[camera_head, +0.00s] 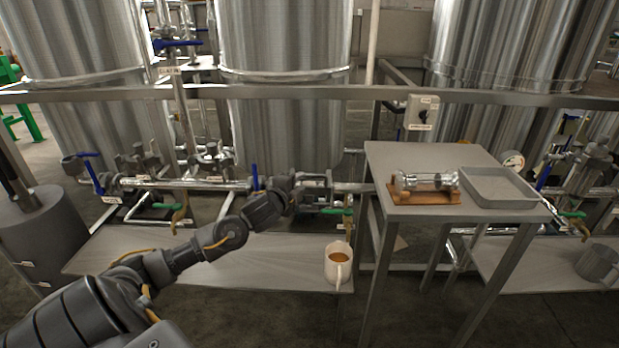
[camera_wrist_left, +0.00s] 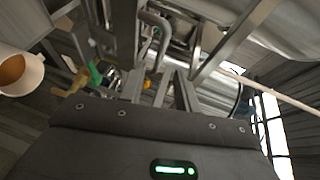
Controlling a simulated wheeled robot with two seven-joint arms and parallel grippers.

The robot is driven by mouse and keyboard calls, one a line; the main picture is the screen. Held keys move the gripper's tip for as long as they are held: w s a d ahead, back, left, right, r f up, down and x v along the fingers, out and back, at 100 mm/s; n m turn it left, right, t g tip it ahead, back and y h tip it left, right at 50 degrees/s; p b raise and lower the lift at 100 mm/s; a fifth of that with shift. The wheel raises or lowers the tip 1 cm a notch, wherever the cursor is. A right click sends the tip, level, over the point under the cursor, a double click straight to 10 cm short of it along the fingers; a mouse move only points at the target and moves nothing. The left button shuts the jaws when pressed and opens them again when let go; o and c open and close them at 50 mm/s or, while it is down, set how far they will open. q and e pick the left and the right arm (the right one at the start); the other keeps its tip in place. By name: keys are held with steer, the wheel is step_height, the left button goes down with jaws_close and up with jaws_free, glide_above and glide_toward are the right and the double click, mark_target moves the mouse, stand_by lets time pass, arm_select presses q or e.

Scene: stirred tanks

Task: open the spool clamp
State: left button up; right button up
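My left gripper (camera_head: 318,195) reaches the pipework under the middle tank, where metal fittings and pipes crowd around it. In the left wrist view its two fingers (camera_wrist_left: 158,88) stand apart, with a small yellow part and pipework seen past the gap. Nothing is clearly held. I cannot pick out the spool clamp for certain; it may be among the fittings on the pipe line (camera_head: 335,187) by the gripper. A clear spool (camera_head: 425,181) with metal ends lies in a wooden cradle on the side table. My right gripper is not in view.
A white mug (camera_head: 338,262) of brown liquid stands on the low bench (camera_head: 280,249), below my left gripper. A grey tray (camera_head: 498,188) sits on the side table (camera_head: 420,152). Green-handled valves (camera_head: 342,211) and a frame rail (camera_head: 300,92) crowd the pipes. The bench's middle is clear.

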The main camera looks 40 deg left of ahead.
mark_target(309, 176)
arm_select(q)
steer(key=x, duration=0.8)
steer(key=shift+s, duration=0.1)
jaws_close()
